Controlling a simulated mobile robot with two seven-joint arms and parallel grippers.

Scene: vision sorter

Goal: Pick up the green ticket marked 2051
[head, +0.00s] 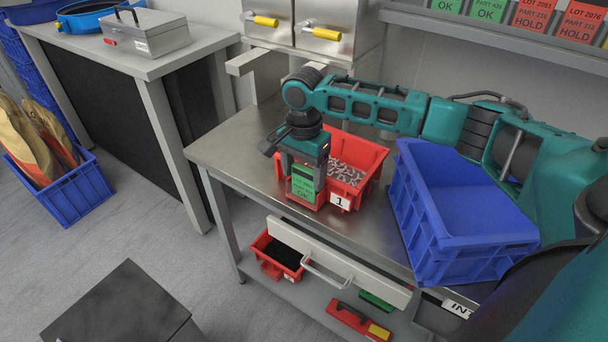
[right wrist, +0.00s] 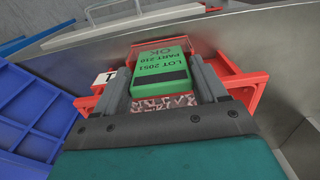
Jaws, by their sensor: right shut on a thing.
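The green ticket (right wrist: 160,70) reads LOT 2051, PART 210, OK in the right wrist view. My right gripper (right wrist: 162,78) is shut on it, with one finger on each side. In the head view my right gripper (head: 305,180) points down and holds the green ticket (head: 302,187) at the front of a red bin (head: 375,165) labelled 1. The bin holds small metal parts. I cannot tell whether the ticket touches the bin. My left gripper is not in view.
An empty blue crate (head: 435,225) stands right of the red bin on the steel bench (head: 235,150). A drawer (head: 330,255) stands open below. More green and red tickets (head: 535,15) line the shelf at upper right. A grey toolbox (head: 145,35) sits on the left table.

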